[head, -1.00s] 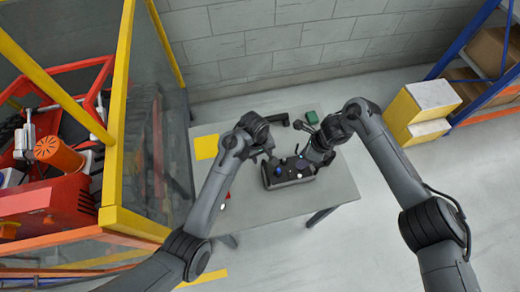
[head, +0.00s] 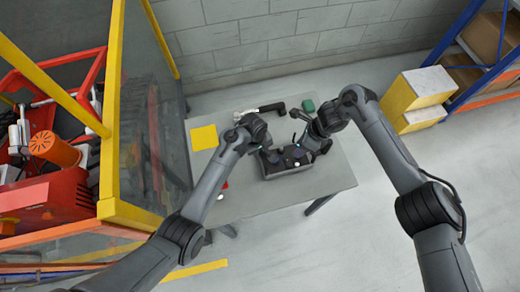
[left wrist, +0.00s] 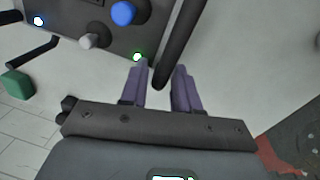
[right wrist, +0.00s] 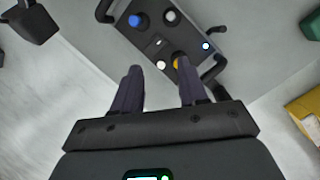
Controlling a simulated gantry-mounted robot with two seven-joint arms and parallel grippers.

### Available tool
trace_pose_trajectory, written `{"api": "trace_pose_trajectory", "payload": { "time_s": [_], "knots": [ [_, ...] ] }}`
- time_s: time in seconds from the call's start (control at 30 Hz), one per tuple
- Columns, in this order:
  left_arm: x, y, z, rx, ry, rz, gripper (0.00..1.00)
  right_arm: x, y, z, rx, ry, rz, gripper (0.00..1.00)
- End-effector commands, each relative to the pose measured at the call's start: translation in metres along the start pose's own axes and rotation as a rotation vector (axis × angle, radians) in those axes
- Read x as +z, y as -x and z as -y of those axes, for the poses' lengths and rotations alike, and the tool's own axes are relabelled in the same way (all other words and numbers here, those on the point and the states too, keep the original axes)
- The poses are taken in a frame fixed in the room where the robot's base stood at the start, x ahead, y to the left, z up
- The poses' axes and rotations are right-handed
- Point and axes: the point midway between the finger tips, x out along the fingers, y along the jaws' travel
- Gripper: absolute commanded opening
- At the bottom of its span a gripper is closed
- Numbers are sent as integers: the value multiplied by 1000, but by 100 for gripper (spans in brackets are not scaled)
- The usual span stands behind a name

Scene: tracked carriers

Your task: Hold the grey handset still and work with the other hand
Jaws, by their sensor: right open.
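The grey handset (head: 292,170) lies on the table, a flat box with knobs, lit buttons and dark side handles. In the left wrist view its face (left wrist: 90,30) shows a blue knob and a grey knob. My right gripper (right wrist: 160,80) is open and empty at the other side. In the head view the arms partly hide the handset.
The table (head: 240,203) also bears a yellow square (head: 204,137), a green block (head: 308,105), a black-and-white item (head: 262,109) and a small red item (head: 224,185). A yellow-framed enclosure (head: 113,110) stands left; a block wall is behind.

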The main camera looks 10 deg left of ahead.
Motion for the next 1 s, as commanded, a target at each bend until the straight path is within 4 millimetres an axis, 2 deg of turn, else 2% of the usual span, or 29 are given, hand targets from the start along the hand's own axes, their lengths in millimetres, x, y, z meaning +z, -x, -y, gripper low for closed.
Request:
{"api": "trace_pose_trajectory", "payload": {
  "time_s": [0.03, 0.2, 0.4, 0.63, 0.7, 0.87, 1.0],
  "knots": [
    [0, 0, 0, 0, 0, 0, 23, 0, 0, 0, 0, 0, 0, 43],
    [0, 0, 0, 0, 0, 0, 0, 0, 0, 0, 0, 0, 0, 43],
    [0, 0, 0, 0, -1, 0, 0, 0, 0, 0, 0, 0, 0, 43],
    [0, 0, 0, 1, -1, 0, 0, 0, 0, 0, 0, -49, 0, 7],
    [0, 0, 0, 1, -1, 0, 0, 0, 0, 0, 0, -103, 0, 0],
    [0, 0, 0, 1, -1, 0, 0, -1, 0, 0, -3, -315, -3, 0],
    [0, 0, 0, 1, -1, 0, 0, -1, 0, 1, -8, -586, -6, 0]
  ]
}}
